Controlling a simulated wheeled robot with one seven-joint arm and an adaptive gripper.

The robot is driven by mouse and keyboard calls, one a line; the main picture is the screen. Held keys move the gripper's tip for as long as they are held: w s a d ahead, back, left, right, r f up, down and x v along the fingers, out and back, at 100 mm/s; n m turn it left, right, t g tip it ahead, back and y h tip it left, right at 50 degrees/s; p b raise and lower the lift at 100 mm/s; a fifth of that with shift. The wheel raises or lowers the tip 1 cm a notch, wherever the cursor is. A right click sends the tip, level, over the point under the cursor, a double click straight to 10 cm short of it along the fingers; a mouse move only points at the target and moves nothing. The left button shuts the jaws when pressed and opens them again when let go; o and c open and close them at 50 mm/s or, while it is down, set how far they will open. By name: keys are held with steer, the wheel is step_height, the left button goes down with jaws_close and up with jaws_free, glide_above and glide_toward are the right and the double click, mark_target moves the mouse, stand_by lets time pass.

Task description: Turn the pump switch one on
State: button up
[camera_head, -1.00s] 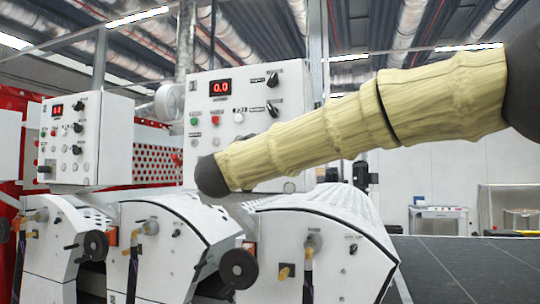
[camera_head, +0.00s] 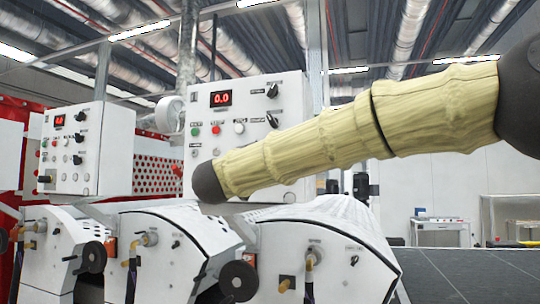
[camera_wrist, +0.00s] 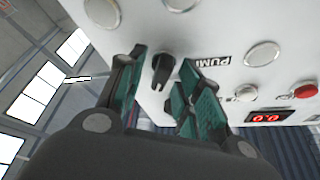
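A black rotary switch (camera_wrist: 162,68) sits on the white control panel (camera_wrist: 225,20), beside a label reading "PUMP" or similar, in the wrist view. My gripper (camera_wrist: 161,60) is open, with one teal finger on each side of the black switch. I cannot tell whether either finger touches it. In the head view the control panel (camera_head: 250,88) has a red "0.0" display, buttons and black switches (camera_head: 272,91). My yellow-sleeved arm crosses its lower right part. My gripper is not visible there.
Round silver fittings (camera_wrist: 262,53), a red button (camera_wrist: 305,90) and the display (camera_wrist: 265,118) are near the gripper in the wrist view. A second panel (camera_head: 88,150) stands at left in the head view. White machine housings (camera_head: 325,255) stand below the panels.

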steer(key=v, duration=1.2)
steer(key=shift+w+f, duration=0.1)
steer(key=shift+f, duration=0.05)
stand_by(0.3)
